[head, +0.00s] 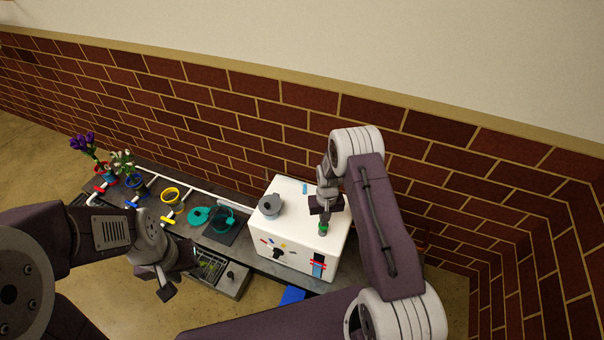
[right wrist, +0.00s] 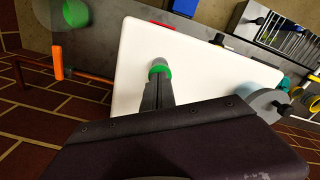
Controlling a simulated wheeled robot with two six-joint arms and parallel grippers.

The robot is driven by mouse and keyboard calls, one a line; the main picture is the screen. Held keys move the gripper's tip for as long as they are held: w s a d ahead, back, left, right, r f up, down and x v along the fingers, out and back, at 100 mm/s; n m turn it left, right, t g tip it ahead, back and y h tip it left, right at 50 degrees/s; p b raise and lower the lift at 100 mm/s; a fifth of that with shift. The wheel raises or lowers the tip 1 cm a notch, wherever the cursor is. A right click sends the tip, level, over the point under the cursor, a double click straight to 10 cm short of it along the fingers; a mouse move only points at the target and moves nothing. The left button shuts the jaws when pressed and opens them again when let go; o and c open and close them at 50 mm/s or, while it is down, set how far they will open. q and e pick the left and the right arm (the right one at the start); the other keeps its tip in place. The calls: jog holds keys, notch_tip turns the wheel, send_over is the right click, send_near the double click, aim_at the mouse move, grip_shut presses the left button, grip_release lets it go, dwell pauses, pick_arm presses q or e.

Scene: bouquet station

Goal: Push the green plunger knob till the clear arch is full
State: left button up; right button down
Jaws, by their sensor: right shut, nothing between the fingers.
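The green plunger knob (head: 323,230) stands on top of the white box (head: 301,214), near its right side. In the right wrist view the knob (right wrist: 160,70) is right at the fingertips. My right gripper (head: 323,219) is shut and empty, pointing down with its tips at the knob. I cannot tell if they touch it. My left gripper (head: 168,290) hangs low in front of the bench, away from the box; its jaws are unclear. A dark blue upright window (head: 318,265) with red marks is on the box's front. I cannot make out a clear arch or its fill.
A grey round pot (head: 270,205) stands on the box top, left of the knob. A teal container (head: 223,216) is on a dark mat to the left. A yellow ring (head: 170,194) and potted flowers (head: 124,164) stand farther left. A brick wall runs behind the bench.

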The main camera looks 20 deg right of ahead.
jog(key=shift+f+b, duration=0.7)
jog(key=shift+f, duration=0.45)
jog(key=shift+r+p, duration=2.15)
jog(key=shift+r, duration=0.3)
jog(key=shift+f, duration=0.1)
jog(key=shift+f+b, duration=1.85)
jog(key=shift+f, duration=0.4)
jog(key=shift+r, duration=0.1)
jog(key=shift+r+p, duration=0.3)
jog(key=shift+p, duration=0.1)
jog(key=shift+r+p, duration=1.6)
jog(key=shift+r, duration=0.25)
